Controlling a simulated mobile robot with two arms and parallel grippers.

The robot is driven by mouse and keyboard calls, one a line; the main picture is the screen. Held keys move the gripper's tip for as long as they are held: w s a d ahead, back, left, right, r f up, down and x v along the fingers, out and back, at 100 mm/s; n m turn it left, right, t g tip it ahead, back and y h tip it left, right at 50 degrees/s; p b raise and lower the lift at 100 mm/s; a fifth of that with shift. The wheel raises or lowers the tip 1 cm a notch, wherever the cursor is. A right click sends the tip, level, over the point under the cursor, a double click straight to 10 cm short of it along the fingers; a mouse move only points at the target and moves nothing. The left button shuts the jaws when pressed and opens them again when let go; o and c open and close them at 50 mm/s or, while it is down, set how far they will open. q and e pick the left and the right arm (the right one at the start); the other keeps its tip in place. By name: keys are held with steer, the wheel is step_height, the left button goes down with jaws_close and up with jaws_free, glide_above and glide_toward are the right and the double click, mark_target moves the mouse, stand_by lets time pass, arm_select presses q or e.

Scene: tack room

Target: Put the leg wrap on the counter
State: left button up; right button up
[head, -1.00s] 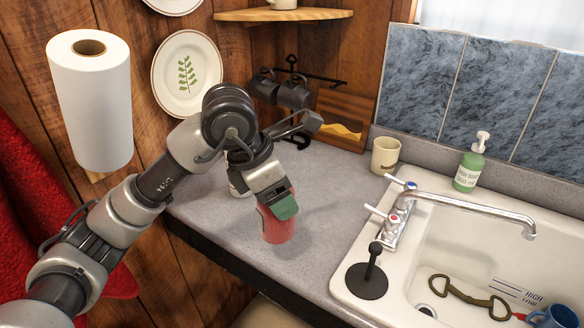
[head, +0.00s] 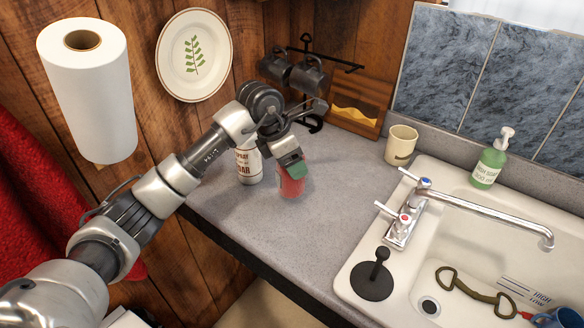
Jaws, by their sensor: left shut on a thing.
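The leg wrap appears to be the red roll (head: 291,184) at my left gripper, over the back left part of the grey counter (head: 330,215). My left gripper (head: 291,167), with green fingertip pads, reaches down from above and is shut on the roll's upper part. The roll is upright, with its lower part showing and its top hidden by the fingers. It is at or very near the counter surface; I cannot tell if it touches. My right gripper is not in view.
A white labelled can (head: 248,163) stands just left of the roll. A mug rack (head: 305,72) and wooden board (head: 357,103) are behind. A cream cup (head: 400,145), soap bottle (head: 491,163) and sink (head: 450,255) are right. Counter in front is clear.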

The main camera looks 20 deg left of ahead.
arm_select(q)
steer(key=shift+f, duration=0.35)
step_height(320, 180, down, 2)
steer(key=shift+s+f+p, duration=0.1)
steer(key=shift+f+p, duration=0.1)
steer(key=shift+p, duration=0.5)
steer(key=shift+f, duration=0.45)
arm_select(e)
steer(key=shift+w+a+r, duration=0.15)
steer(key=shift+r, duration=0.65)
arm_select(q)
steer(key=shift+f, duration=0.1)
steer(key=o, duration=1)
steer(key=shift+c, duration=0.2)
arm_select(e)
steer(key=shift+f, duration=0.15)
